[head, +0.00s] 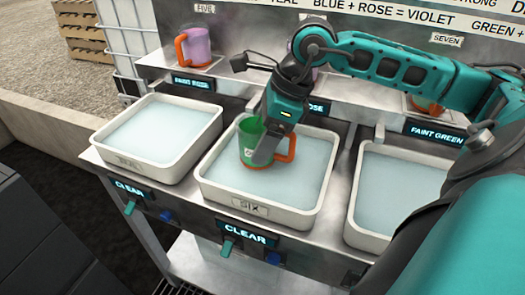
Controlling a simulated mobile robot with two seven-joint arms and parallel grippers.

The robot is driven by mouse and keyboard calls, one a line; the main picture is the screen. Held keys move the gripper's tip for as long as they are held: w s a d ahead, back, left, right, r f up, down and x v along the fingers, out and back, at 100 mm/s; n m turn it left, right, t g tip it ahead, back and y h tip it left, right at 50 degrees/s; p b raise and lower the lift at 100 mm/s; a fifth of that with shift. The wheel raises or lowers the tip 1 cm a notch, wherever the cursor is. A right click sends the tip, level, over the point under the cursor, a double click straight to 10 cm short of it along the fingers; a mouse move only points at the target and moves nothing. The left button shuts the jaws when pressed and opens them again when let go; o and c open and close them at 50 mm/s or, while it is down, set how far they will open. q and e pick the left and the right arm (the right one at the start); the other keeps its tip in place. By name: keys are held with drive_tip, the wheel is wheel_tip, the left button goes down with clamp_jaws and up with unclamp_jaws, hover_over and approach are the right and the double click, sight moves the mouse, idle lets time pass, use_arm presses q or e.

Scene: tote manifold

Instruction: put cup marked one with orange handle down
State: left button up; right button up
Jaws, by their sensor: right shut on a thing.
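A green cup (248,133) with an orange handle (288,148) and an orange base is upright in the middle tote (232,200), labelled "SIX". Its mark is too small to read. My right gripper (264,151) reaches down from above and is shut on the cup's wall, beside the handle. The gripper hides part of the cup. The cup's base is at or just above the pale liquid; I cannot tell whether it rests on the tote's floor. My left gripper is not in view.
A left tote (126,173) and a right tote (362,232) hold pale liquid. A violet cup (196,46) with an orange handle stands on the back shelf under "FIVE". Another cup (424,105) is partly hidden behind my right arm. Teal levers (227,248) line the front edge.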

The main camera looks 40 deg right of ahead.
wheel_tip(320, 180, down, 3)
drive_tip(key=shift+b, duration=0.7)
drive_tip(key=shift+r, duration=0.15)
drive_tip(key=o, duration=1)
